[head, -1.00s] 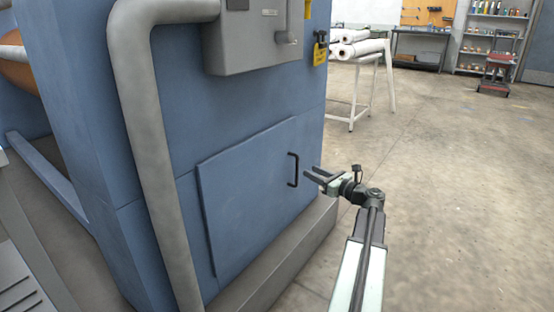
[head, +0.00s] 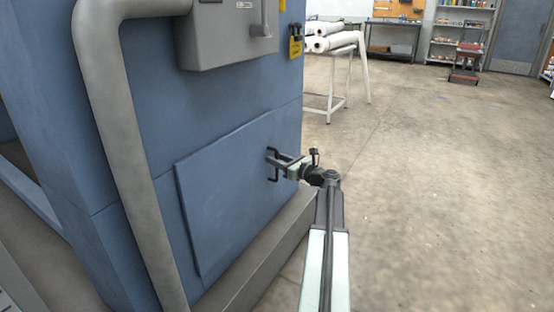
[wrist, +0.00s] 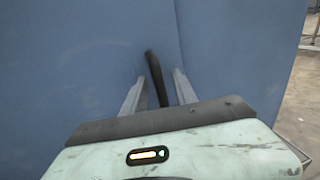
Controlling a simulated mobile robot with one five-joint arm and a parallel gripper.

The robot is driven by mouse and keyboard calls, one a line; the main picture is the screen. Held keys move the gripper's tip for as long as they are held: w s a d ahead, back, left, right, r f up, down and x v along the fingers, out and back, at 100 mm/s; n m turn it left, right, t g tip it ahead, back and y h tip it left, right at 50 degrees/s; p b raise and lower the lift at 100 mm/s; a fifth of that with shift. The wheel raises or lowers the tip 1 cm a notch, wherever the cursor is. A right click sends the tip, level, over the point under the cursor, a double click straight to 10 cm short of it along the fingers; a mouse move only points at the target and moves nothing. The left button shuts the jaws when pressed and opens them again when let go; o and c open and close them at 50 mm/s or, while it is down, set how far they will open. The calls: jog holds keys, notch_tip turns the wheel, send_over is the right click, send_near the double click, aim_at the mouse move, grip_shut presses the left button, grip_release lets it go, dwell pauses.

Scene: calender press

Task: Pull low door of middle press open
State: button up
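The low door (head: 225,200) is a flat blue panel on the side of the blue press (head: 215,110), and it looks closed. Its black bar handle (head: 272,165) stands upright near the door's right edge. My gripper (head: 276,160) is at the handle. In the wrist view, the dark handle (wrist: 157,80) lies between the two grey fingers of my gripper (wrist: 156,85). The fingers are apart, with a gap visible on each side of the handle. The handle's lower end is hidden behind my gripper body.
A thick grey pipe (head: 125,130) runs down the press left of the door. A grey control box (head: 225,35) sits above the door. A low grey plinth (head: 262,250) runs beneath it. Open concrete floor (head: 430,190) lies to the right, with a roll rack (head: 335,75) behind.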

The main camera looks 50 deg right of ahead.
grip_shut()
dwell(1.2)
